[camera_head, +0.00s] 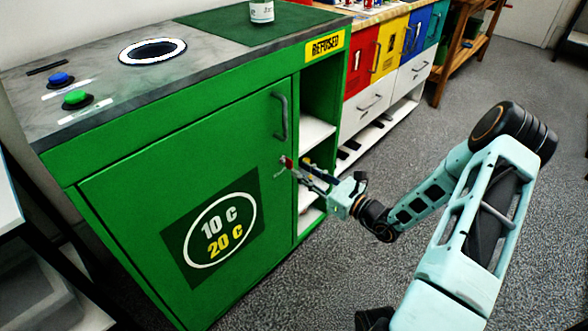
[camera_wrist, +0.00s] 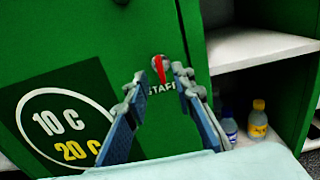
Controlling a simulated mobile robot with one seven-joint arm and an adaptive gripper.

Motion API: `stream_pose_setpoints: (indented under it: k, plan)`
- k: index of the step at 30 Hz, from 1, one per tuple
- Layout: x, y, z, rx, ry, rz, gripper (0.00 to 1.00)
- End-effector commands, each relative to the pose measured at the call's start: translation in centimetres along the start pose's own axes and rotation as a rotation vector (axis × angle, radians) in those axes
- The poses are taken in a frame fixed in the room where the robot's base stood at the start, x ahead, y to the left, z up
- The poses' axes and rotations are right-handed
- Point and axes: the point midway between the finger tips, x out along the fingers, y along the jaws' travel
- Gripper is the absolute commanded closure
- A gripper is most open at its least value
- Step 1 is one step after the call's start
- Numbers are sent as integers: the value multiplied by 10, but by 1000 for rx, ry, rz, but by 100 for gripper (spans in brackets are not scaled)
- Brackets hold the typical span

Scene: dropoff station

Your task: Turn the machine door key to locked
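The machine door (camera_head: 170,200) is green and looks closed. A red key (camera_wrist: 159,70) sits in a round grey lock near the door's right edge, above a partly hidden "STAFF" label (camera_wrist: 161,88). The key's red part points roughly up and down in the wrist view. It also shows as a small red spot in the head view, at the fingertips. My gripper (camera_head: 296,167) is in front of the lock. In the wrist view, the fingers of my gripper (camera_wrist: 158,76) are spread on either side of the key, with gaps visible. I cannot tell whether the fingertips reach its depth.
A grey door handle (camera_head: 280,116) is above the lock. Right of the door are open shelves (camera_head: 316,130), with small bottles (camera_wrist: 257,120) low down. Blue and green buttons (camera_head: 76,98) are on the machine top. Grey floor (camera_head: 330,280) is clear to the right.

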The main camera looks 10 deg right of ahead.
Motion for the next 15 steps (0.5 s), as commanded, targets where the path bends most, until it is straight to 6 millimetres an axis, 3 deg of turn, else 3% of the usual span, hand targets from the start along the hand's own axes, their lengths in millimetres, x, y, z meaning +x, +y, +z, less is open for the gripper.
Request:
stream_pose_setpoints:
  k: [6, 15]
  plan:
    - [33, 0, -2, -1, 1, 2, 77]
    - [43, 0, 0, 0, 1, 1, 77]
